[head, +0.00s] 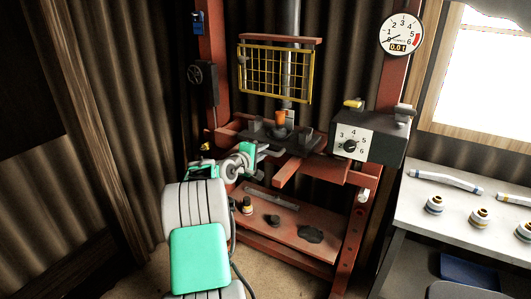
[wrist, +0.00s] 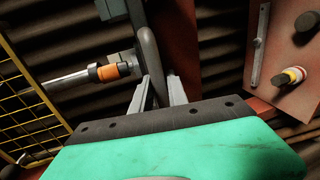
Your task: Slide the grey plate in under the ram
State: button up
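My gripper (head: 259,149) is at the front left of the press bed. Its two light fingers (wrist: 160,90) lie on either side of a grey, rounded bar (wrist: 150,52) in the wrist view. The bar seems to be part of the grey plate, but I cannot tell how tightly the fingers hold it. The ram (head: 289,103) comes down from above; in the wrist view its rod (wrist: 70,80) lies sideways beside an orange piece (wrist: 108,72). The orange piece also shows on the bed in the head view (head: 280,118). My arm and gripper hide part of the plate area.
The red press frame (head: 392,86) stands around the bed, with a yellow mesh guard (head: 275,72) above. A dial control box (head: 352,146) is at right, and a gauge (head: 402,34) above it. A lower red shelf (head: 290,222) holds small items. A bench (head: 460,190) with fittings stands at right.

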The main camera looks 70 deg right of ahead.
jog(key=o, duration=0.3)
jog(key=shift+s, duration=0.15)
jog(key=shift+o, duration=0.2)
jog(key=v, duration=0.7)
jog(key=shift+a, duration=0.35)
